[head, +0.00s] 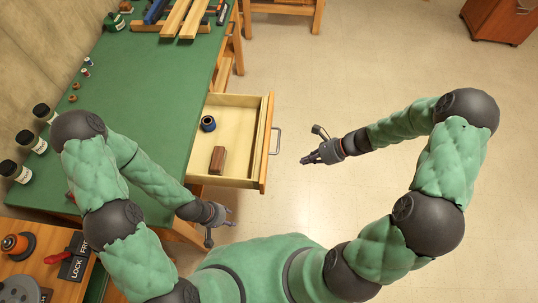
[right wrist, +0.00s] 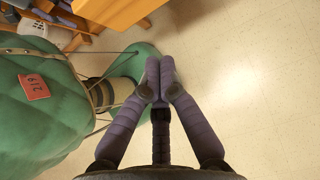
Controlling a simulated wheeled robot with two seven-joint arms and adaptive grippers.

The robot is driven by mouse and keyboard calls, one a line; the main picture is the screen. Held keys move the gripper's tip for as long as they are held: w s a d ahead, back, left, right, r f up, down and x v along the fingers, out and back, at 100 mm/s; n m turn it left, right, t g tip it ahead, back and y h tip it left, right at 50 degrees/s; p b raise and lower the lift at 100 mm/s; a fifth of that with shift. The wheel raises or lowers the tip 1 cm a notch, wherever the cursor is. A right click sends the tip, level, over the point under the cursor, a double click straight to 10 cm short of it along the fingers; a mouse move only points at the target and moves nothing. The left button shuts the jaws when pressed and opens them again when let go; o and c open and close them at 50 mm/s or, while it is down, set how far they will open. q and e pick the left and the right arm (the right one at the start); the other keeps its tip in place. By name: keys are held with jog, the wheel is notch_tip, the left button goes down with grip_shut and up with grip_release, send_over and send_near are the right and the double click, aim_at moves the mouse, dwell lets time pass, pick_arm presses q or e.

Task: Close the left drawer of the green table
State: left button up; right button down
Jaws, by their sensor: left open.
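The green table (head: 150,85) stands at the left in the head view. Its wooden drawer (head: 235,113) is pulled out to the right, with a grey bar handle (head: 277,141) on its front. A dark blue ring-shaped item (head: 208,123) and a brown block (head: 218,160) lie inside it. My left gripper (head: 222,223) is open and empty, below the drawer's near side in the picture. My right gripper (head: 308,159) is right of the handle and apart from it. In the right wrist view its fingertips (right wrist: 153,75) meet with nothing between them.
Dark jars (head: 32,141) line the table's wall side, and wooden bars (head: 183,18) lie at its far end. A wooden bench with a red-handled lockout (head: 72,258) is at the lower left. A red-brown cabinet (head: 500,18) stands far right. The floor right of the drawer is clear.

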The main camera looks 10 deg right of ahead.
jog(key=a+r+b+x, duration=0.2)
jog(key=b+x, duration=0.3)
jog(key=x, duration=0.7)
jog(key=shift+w+a, duration=0.2)
jog(key=shift+w, duration=0.15)
jog(key=shift+a+f, duration=0.1)
jog(key=shift+f, duration=0.05)
jog(key=b, duration=0.3)
send_near(222, 164)
jog(key=x, duration=0.7)
jog(key=shift+w+d+f, duration=0.1)
jog(key=shift+d+f, duration=0.1)
jog(key=shift+d, duration=0.1)
jog(key=w+a, duration=0.1)
jog(key=a, duration=0.3)
jog(key=w+a+p, duration=0.1)
jog(key=a, duration=0.3)
jog(key=w+a, duration=0.1)
jog(key=a, duration=0.3)
jog(key=shift+w+a+r, duration=0.1)
jog(key=shift+w+a, duration=0.1)
jog(key=shift+w, duration=0.2)
